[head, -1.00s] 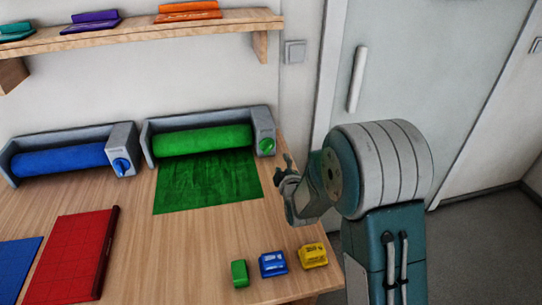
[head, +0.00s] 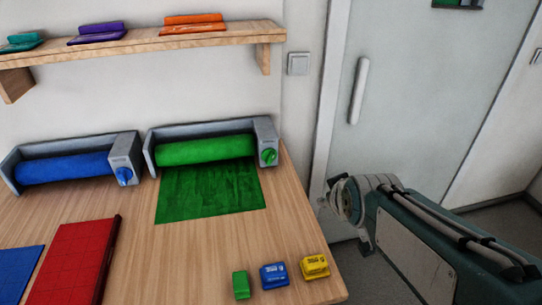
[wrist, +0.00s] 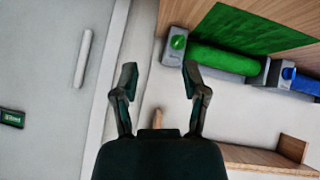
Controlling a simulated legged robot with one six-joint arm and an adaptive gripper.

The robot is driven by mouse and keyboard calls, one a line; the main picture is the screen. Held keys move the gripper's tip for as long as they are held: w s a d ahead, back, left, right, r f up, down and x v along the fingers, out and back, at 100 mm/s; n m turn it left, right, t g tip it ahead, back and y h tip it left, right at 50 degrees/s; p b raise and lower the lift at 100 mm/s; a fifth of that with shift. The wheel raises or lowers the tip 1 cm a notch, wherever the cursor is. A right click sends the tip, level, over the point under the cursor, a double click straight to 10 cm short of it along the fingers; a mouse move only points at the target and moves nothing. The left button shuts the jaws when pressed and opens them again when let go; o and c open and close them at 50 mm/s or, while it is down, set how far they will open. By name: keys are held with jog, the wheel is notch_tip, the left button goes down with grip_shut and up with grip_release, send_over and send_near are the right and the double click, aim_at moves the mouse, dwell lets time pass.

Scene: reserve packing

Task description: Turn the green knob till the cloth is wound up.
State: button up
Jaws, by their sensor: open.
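The green knob (head: 269,156) is on the right end block of the far-right winder. It also shows in the wrist view (wrist: 178,42). The green roll (head: 205,150) lies in this winder's grey frame, and a flat length of green cloth (head: 210,193) extends from it onto the table. My gripper (wrist: 160,78) is open and empty in the wrist view, its fingers apart, with the knob beyond and slightly right of the gap. It is clear of the knob. In the head view my wrist is right of the table edge, and the fingers are hard to make out.
A second winder with a blue roll (head: 66,168) and blue knob (head: 124,175) stands left. A red mat (head: 78,262) and a blue mat (head: 18,272) lie in front. Green (head: 241,285), blue (head: 273,275) and yellow (head: 315,266) blocks sit near the front right edge. A shelf (head: 140,46) hangs above.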

jog(key=s+g, duration=0.1)
jog(key=s, duration=0.4)
jog(key=w+a+f+n+t, duration=0.1)
jog(key=w+a+n+t, duration=0.1)
jog(key=w+n, duration=0.75)
jog(key=n+t+y, duration=0.3)
jog(key=n+t, duration=0.4)
jog(key=n, duration=1)
send_near(271, 160)
jog(key=shift+s+d+r, duration=0.1)
jog(key=shift+s+d, duration=0.2)
jog(key=shift+s, duration=0.05)
jog(key=shift+w+a+f+n+t, duration=0.1)
jog(key=shift+f+n+t, duration=0.1)
jog(key=shift+n, duration=0.2)
jog(key=shift+a+f+n+t, duration=0.1)
jog(key=shift+a+f+n, duration=0.05)
jog(key=shift+f+n, duration=0.15)
jog(key=w, duration=0.3)
jog(key=w+a, duration=0.1)
jog(key=w, duration=0.3)
jog(key=w+a, duration=0.1)
jog(key=w, duration=0.2)
jog(key=shift+w+r, duration=0.1)
jog(key=shift+w, duration=0.15)
grip_shut()
